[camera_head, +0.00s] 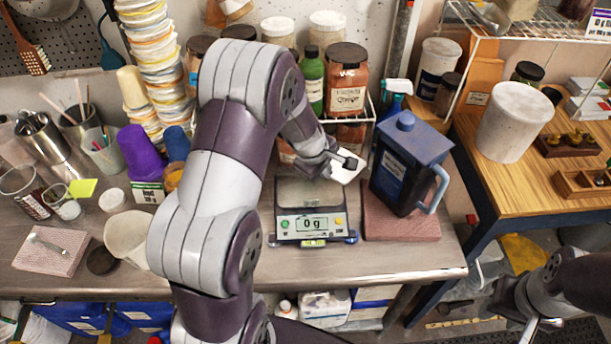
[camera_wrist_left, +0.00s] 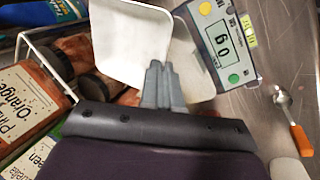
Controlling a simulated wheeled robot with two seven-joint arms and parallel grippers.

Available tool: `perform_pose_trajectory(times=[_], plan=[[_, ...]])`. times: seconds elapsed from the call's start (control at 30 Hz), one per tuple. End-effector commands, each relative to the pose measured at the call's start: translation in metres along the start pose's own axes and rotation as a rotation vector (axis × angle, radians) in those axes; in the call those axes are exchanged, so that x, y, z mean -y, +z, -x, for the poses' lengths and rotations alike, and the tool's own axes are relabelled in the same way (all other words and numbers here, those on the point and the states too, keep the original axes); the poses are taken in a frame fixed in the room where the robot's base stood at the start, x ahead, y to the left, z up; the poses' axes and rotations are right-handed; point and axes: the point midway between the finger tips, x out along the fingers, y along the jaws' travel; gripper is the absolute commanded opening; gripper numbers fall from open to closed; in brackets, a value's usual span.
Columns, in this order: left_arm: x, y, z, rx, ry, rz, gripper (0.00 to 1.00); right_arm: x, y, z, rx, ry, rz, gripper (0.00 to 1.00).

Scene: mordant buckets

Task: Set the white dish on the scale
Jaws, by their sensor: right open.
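The white dish (camera_head: 347,172) is a small square tray, held by its edge in my left gripper (camera_head: 349,161) at the scale's back right corner. In the left wrist view the two fingers (camera_wrist_left: 163,84) are close together at the edge of the dish (camera_wrist_left: 130,40). The scale (camera_head: 310,208) stands on the bench with its display reading 0 g, and its pan looks empty. The scale also shows in the wrist view (camera_wrist_left: 226,45), with the pale pan partly hidden behind the fingers. My right gripper (camera_head: 532,322) is open and empty at the lower right, away from the bench.
A dark jug with a blue lid (camera_head: 406,165) stands on a reddish block (camera_head: 388,222) just right of the scale. Jars, including an orange-labelled one (camera_head: 345,80), stand behind it. Cups and a white bowl (camera_head: 126,238) are to the left.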

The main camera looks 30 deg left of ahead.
Motion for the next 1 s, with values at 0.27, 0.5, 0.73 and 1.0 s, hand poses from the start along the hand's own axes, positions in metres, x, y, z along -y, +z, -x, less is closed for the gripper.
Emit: perform_pose_trajectory(times=[0.27, 0.5, 0.73, 1.0], plan=[[0.039, -0.069, -0.032, 0.001, -0.002, 0.003, 0.00, 0.000, 0.001, -0.010, 0.000, 0.000, 0.000, 0.43], [0.055, -0.079, -0.060, 0.004, -0.003, 0.000, 0.00, 0.000, 0.001, -0.013, 0.000, 0.000, 0.000, 0.43], [0.060, -0.080, -0.074, 0.001, 0.000, -0.002, 0.00, 0.000, 0.001, -0.013, 0.000, 0.000, 0.000, 0.43], [0.062, -0.079, -0.078, 0.002, 0.000, -0.001, 0.05, 0.000, 0.002, -0.017, 0.000, 0.000, 0.000, 0.43]])
